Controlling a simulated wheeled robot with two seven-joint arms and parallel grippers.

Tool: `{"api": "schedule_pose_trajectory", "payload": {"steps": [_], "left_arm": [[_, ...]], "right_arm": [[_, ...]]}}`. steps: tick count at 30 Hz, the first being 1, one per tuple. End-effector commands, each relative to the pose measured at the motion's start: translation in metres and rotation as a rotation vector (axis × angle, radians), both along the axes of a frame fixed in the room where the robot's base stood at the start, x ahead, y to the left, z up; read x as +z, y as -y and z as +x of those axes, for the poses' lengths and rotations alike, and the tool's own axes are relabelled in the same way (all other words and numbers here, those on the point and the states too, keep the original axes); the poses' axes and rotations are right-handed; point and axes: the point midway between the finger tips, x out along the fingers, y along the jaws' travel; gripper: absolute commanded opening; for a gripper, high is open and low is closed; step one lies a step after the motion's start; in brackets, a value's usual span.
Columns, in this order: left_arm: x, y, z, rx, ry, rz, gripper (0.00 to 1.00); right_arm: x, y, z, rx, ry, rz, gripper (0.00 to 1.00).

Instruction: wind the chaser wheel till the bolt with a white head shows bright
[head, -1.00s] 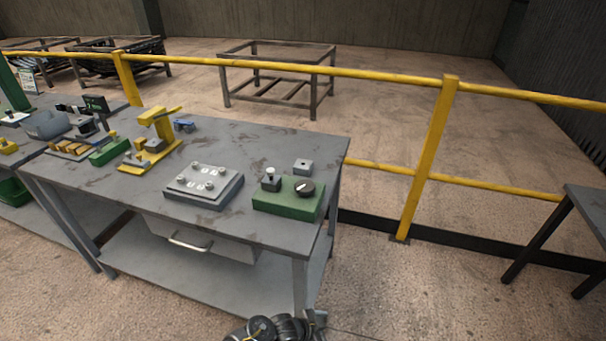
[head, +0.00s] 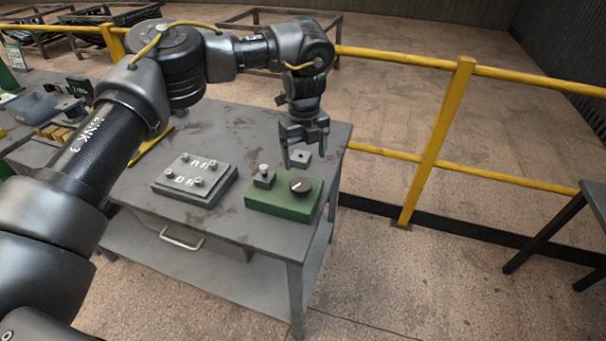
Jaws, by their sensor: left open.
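A green base (head: 270,205) near the right end of the bench carries a round black knob (head: 301,186) with a white mark, which looks like the chaser wheel. Beside it on the base, a small grey block holds an upright bolt with a pale head (head: 264,167). I cannot tell whether that head shows bright. My left gripper (head: 305,152) points down, open and empty. In the picture it is just above and behind the knob, apart from it, with its fingers around the view of a small grey block (head: 302,158). My right gripper is out of view.
A grey plate with several pale studs (head: 205,186) lies left of the green base. My left arm hides part of the bench (head: 225,232) and the yellow fixture. A yellow railing (head: 435,140) runs behind the bench. Another table (head: 595,205) stands at the right.

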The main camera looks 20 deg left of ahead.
Motion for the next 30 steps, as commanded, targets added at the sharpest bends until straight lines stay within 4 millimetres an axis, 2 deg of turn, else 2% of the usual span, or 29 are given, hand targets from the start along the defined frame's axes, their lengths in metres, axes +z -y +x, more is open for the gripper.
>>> {"api": "schedule_pose_trajectory", "payload": {"steps": [4,9,24,30], "left_arm": [[0.010,-0.012,0.000,0.017,0.003,0.023,0.80],[0.003,-0.014,-0.001,0.020,0.000,0.022,0.80],[-0.079,-0.012,-0.001,0.016,0.000,0.023,0.80],[-0.096,-0.011,0.000,0.015,0.003,0.022,0.80]], "right_arm": [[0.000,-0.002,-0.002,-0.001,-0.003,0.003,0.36],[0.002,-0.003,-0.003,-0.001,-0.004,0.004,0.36],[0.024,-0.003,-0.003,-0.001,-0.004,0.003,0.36],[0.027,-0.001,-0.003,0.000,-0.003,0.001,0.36]]}}
